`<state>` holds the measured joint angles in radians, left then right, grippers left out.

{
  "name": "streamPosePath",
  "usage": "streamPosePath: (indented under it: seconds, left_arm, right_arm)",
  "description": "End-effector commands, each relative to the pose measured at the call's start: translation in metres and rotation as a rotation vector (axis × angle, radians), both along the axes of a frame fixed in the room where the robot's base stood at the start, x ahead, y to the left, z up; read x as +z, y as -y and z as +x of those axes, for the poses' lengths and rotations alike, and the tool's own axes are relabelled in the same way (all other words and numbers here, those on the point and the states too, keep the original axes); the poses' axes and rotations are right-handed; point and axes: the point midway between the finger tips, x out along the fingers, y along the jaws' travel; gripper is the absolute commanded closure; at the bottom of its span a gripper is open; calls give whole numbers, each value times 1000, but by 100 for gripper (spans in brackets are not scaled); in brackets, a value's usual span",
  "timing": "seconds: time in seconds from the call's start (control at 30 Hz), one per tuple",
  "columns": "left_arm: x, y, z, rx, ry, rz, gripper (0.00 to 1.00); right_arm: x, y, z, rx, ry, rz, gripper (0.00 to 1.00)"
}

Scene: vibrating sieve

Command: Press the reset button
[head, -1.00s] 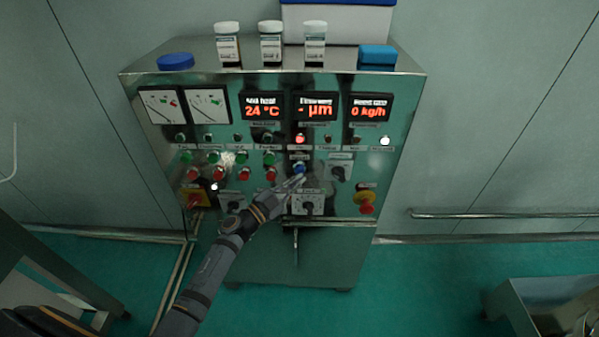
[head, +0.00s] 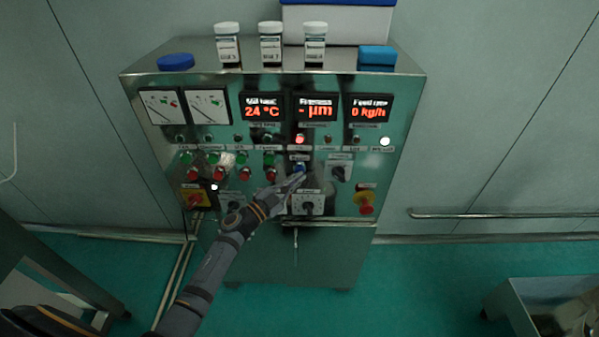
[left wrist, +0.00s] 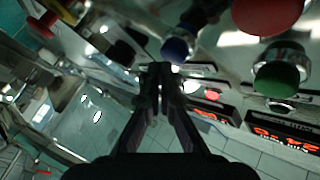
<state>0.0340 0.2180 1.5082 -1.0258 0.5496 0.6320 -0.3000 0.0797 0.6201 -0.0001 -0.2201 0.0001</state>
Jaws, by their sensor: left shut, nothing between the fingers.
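The reset button appears to be the blue button (head: 299,169) on the control cabinet's front panel (head: 325,240), below the red lamp; its label is too small to read. My left gripper (head: 299,180) is shut and empty, its fingertips at the lower edge of the blue button in the head view. In the left wrist view the blue button (left wrist: 177,48) shows just beyond and right of the shut fingertips (left wrist: 160,70). I cannot tell whether they touch. My right gripper is not in view.
Red buttons (head: 245,174) and green buttons (head: 269,158) sit left of the blue one. Rotary knobs (head: 339,173) and a red-and-yellow emergency stop (head: 366,204) are to the right. Jars (head: 271,44) stand on the cabinet top. A metal bin (head: 545,300) is at lower right.

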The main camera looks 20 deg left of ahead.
Motion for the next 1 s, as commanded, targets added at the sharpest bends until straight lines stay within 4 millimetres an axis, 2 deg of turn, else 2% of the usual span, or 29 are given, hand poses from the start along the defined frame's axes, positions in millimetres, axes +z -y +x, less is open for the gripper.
streamPosePath:
  seconds: [1.0]
  left_arm:
    - [0,-3,10,1,1,0,100]
  right_arm:
    - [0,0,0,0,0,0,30]
